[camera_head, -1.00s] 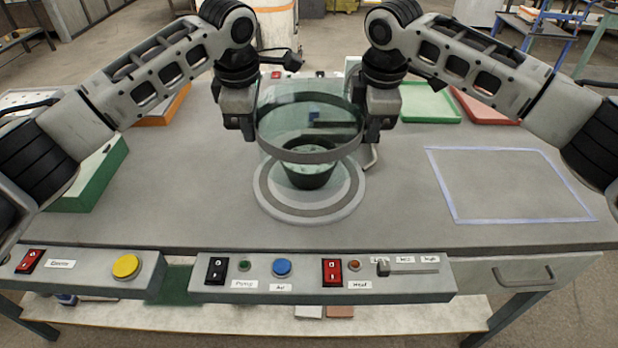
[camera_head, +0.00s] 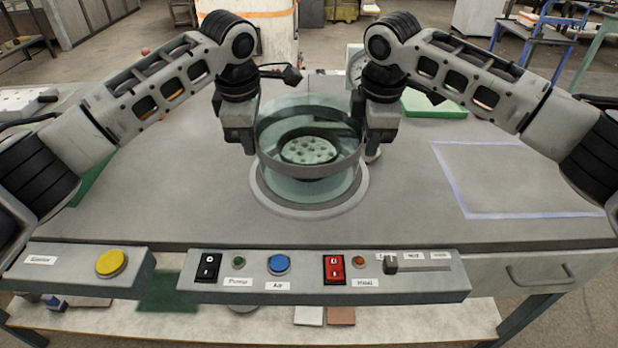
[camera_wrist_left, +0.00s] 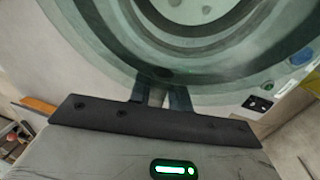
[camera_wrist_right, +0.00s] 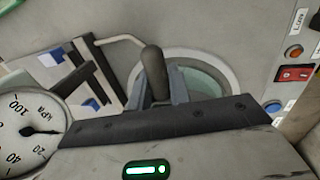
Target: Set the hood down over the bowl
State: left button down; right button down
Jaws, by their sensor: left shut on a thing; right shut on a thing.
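The hood (camera_head: 350,168) is a clear greenish cylinder with a dark grey band. It stands upright between my grippers, over the pale ringed base on the table. The dark bowl (camera_head: 308,152), with pale spotted contents, shows through the hood's glass. My left gripper (camera_head: 250,142) is shut on the hood's left side; its fingers show against the rim in the left wrist view (camera_wrist_left: 160,98). My right gripper (camera_head: 371,142) is shut on the right side, on a dark handle in the right wrist view (camera_wrist_right: 156,88). I cannot tell whether the hood's lower edge touches the base.
A control panel (camera_head: 310,280) with buttons and switches runs along the front edge. A round gauge (camera_wrist_right: 25,128) is close to my right gripper. A green tray (camera_head: 435,105) lies behind right. A taped outline (camera_head: 520,180) on the right is empty.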

pick_arm(q)
jog(key=c, duration=1.7)
grip_release()
jog(key=shift+f, duration=0.4)
pick_arm(e)
jog(key=c, duration=1.7)
grip_release()
jog(key=shift+f, duration=0.4)
pick_arm(q)
jog(key=o, duration=0.4)
jog(key=shift+r, duration=0.15)
pick_arm(e)
jog(key=o, duration=0.4)
jog(key=shift+r, duration=0.15)
jog(key=shift+r, duration=0.1)
pick_arm(q)
notch_tip(320, 180, up, 12)
jog(key=s, duration=0.2)
jog(key=shift+s, duration=0.2)
pick_arm(e)
notch_tip(320, 180, up, 12)
jog(key=s, duration=0.2)
jog(key=shift+s, duration=0.2)
